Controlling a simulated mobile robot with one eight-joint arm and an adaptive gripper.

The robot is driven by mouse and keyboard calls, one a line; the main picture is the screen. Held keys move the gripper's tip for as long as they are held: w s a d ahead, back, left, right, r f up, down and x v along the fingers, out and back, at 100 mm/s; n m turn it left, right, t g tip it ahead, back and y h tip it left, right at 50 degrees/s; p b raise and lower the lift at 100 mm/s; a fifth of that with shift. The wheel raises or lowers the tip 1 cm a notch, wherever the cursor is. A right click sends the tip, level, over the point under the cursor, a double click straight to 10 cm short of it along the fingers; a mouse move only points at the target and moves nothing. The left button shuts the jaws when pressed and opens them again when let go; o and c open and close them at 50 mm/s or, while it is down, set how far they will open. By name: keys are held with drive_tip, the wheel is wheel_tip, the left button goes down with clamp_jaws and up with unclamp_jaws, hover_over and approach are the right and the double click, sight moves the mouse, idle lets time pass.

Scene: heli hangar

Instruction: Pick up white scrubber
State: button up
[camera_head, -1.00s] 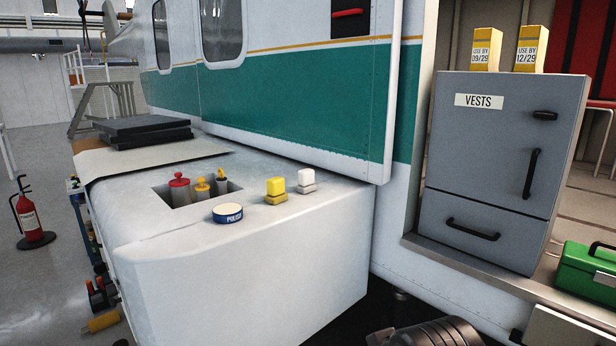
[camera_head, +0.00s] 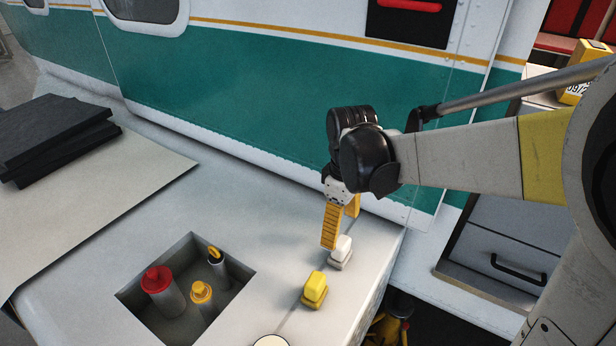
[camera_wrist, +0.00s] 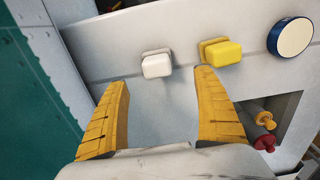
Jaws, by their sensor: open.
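The white scrubber (camera_head: 342,250) is a small white block on a grey base, standing on the white ledge near its right end. It also shows in the wrist view (camera_wrist: 157,64), ahead of the fingertips and roughly between them. My gripper (camera_head: 341,228) has yellow fingers and hangs just above and behind the scrubber in the head view. In the wrist view the gripper (camera_wrist: 160,82) has its fingers spread wide with nothing between them. The fingers look apart from the scrubber.
A yellow scrubber (camera_head: 315,288) stands close beside the white one. A round tin (camera_wrist: 291,37) lies past it. A recess (camera_head: 185,290) holds several capped bottles. The teal and white helicopter wall (camera_head: 270,100) rises behind the ledge. Dark slabs (camera_head: 50,135) lie at left.

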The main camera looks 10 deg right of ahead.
sight(342, 244)
drive_tip(key=f, duration=0.3)
drive_tip(key=f+b, duration=0.1)
drive_tip(key=f, duration=0.1)
drive_tip(key=shift+s+d, duration=0.2)
drive_tip(key=shift+s, duration=0.15)
drive_tip(key=f, duration=0.5)
drive_tip(key=shift+w+d+f+b, duration=0.1)
drive_tip(key=shift+w+f+b, duration=0.2)
drive_tip(key=shift+w, duration=0.1)
drive_tip(key=c, duration=1.2)
